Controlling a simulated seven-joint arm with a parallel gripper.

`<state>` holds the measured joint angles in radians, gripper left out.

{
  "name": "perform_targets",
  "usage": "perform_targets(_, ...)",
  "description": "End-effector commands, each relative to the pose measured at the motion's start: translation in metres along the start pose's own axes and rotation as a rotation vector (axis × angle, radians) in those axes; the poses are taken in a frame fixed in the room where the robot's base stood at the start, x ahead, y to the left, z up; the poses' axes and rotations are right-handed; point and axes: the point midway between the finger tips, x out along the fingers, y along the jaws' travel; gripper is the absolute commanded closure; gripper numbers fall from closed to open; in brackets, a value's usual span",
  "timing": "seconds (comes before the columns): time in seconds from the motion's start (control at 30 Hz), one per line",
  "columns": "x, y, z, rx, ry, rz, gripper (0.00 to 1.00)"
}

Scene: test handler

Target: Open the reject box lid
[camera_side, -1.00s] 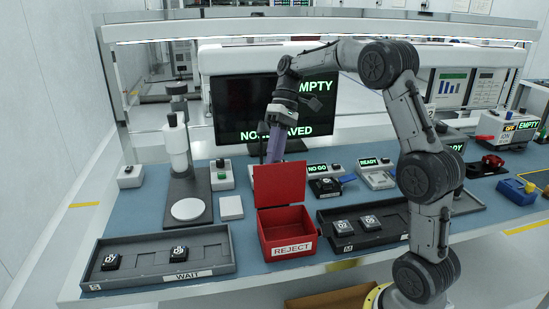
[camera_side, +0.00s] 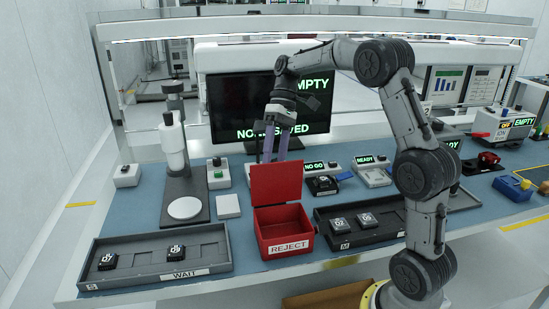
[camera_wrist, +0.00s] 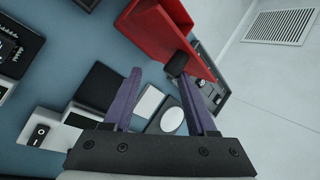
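The red reject box (camera_side: 290,247) stands on the blue mat, with a white REJECT label on its front. Its red lid (camera_side: 276,182) stands raised at the back edge, and the inside is visible from above. In the wrist view the red lid (camera_wrist: 155,30) fills the top middle, and a black knob-like part (camera_wrist: 177,64) shows at its edge. My gripper (camera_side: 275,160) is behind the lid, its two purple fingers apart. In the wrist view my gripper (camera_wrist: 160,76) is open with nothing held. The lid hides the lower fingertips in the side view.
A WAIT tray (camera_side: 205,266) with two dark chips lies at left, and another dark tray (camera_side: 378,238) with chips is right of the box. A white pad (camera_side: 228,206) and a column stand (camera_side: 184,195) are to the left. A monitor (camera_side: 225,105) stands behind.

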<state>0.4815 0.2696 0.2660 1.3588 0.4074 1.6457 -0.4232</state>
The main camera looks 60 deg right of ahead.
Motion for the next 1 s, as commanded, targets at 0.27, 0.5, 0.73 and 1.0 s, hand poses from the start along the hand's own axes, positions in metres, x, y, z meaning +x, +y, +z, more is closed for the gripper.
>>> perform_targets(0.27, -0.023, 0.0, -0.001, 0.0, 0.004, 0.001, 0.44)
perform_targets(0.5, -0.06, 0.001, -0.001, 0.0, 0.002, 0.0, 0.44)
perform_targets(0.73, -0.075, 0.0, 0.0, 0.001, 0.0, 0.0, 0.44)
perform_targets(1.0, -0.075, 0.0, 0.0, 0.0, -0.001, 0.0, 0.44)
